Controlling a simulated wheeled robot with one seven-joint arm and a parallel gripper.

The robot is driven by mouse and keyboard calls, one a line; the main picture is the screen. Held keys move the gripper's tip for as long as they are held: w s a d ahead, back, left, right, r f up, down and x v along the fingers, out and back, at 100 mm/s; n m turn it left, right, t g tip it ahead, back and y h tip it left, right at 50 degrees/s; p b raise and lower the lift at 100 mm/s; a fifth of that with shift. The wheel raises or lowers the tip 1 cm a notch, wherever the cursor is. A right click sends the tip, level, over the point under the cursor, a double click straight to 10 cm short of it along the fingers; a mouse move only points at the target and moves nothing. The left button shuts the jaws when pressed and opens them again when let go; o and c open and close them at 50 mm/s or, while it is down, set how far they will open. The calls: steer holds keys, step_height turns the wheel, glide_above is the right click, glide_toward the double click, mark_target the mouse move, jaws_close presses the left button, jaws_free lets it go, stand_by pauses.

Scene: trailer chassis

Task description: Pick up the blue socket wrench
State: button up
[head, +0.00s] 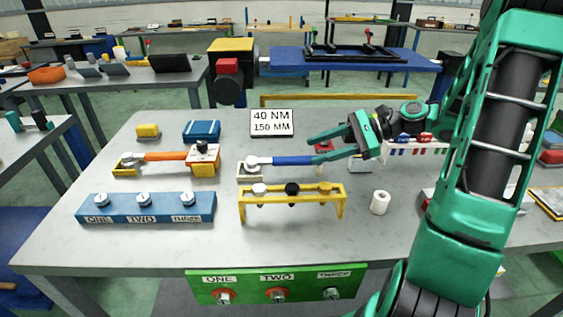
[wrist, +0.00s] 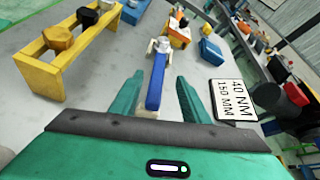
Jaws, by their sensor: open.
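The blue socket wrench (head: 292,160) lies on the grey table with its silver head at the left, on a small holder (head: 249,172). In the wrist view the blue handle (wrist: 156,80) runs away from me between my fingers, with the silver head (wrist: 161,46) farther off. My gripper (head: 327,145) is open at the right end of the handle, its green fingers pointing left. In the wrist view the fingers (wrist: 157,97) stand on either side of the handle, with gaps visible. Whether they are level with the handle is unclear.
A yellow rack (head: 291,206) with sockets stands in front of the wrench. An orange wrench (head: 165,156) lies to the left. A "40 NM 150 MM" sign (head: 272,122) stands behind. A blue block (head: 146,208) is front left and a white cylinder (head: 380,202) front right.

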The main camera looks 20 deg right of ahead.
mark_target(289, 158)
steer(key=shift+d+m, duration=0.1)
steer(key=shift+m, duration=0.2)
steer(key=shift+w+a, duration=0.1)
steer(key=shift+a, duration=0.15)
steer(key=x, duration=1)
steer(key=shift+a+r, duration=0.1)
steer(key=shift+a, duration=0.05)
steer(key=shift+c, duration=0.3)
jaws_close()
